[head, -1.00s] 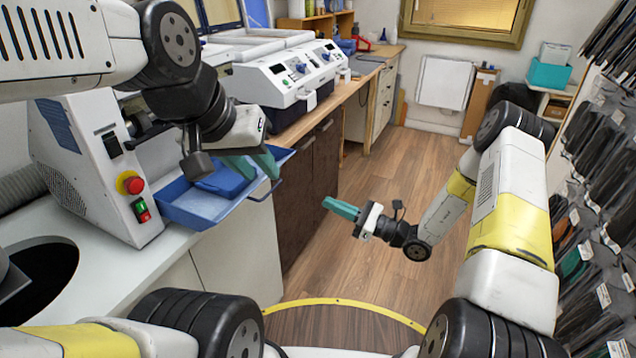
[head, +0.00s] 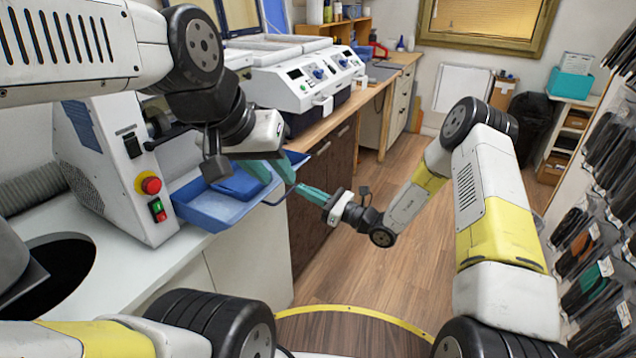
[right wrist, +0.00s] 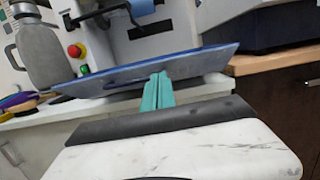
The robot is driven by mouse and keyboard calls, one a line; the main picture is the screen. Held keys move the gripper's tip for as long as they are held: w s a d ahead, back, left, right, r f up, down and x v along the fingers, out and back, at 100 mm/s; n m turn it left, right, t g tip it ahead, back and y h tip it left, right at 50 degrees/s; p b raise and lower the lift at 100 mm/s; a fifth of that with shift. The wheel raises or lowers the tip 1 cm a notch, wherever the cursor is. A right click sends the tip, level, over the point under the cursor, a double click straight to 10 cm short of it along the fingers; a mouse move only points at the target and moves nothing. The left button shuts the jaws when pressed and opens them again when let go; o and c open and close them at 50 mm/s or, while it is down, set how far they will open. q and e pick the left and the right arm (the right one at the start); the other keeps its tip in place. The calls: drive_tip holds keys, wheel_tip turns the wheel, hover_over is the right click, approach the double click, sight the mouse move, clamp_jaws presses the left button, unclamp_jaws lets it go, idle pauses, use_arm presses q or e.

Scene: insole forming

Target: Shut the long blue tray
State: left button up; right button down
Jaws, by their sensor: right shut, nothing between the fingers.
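The long blue tray (head: 215,211) juts out from the white machine over the counter's front edge, with a darker blue block-like piece in it. In the right wrist view the tray's blue front (right wrist: 195,62) spans the picture just beyond my fingers. My right gripper (head: 303,192) is shut and empty, its teal fingertips close to the tray's front right end; its fingers also show in the right wrist view (right wrist: 157,92). I cannot tell if they touch the tray. My left gripper (head: 272,171) hangs over the tray's right end, its teal fingers apart, and partly hides it.
The white machine (head: 115,165) with a red button stands behind the tray on the white counter (head: 110,275). A round black opening is at the left. A control unit (head: 310,80) stands further back. Hanging packets line the right wall. The wooden floor between is clear.

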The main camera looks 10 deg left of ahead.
drive_tip(key=x, duration=0.4)
drive_tip(key=f+x, duration=0.1)
drive_tip(key=x, duration=0.4)
drive_tip(key=f+x, duration=0.1)
drive_tip(key=x, duration=0.3)
drive_tip(key=shift+w+a+f, duration=0.2)
drive_tip(key=shift+w+a, duration=0.05)
drive_tip(key=shift+a, duration=0.2)
drive_tip(key=shift+r, duration=0.1)
drive_tip(key=shift+a, duration=0.1)
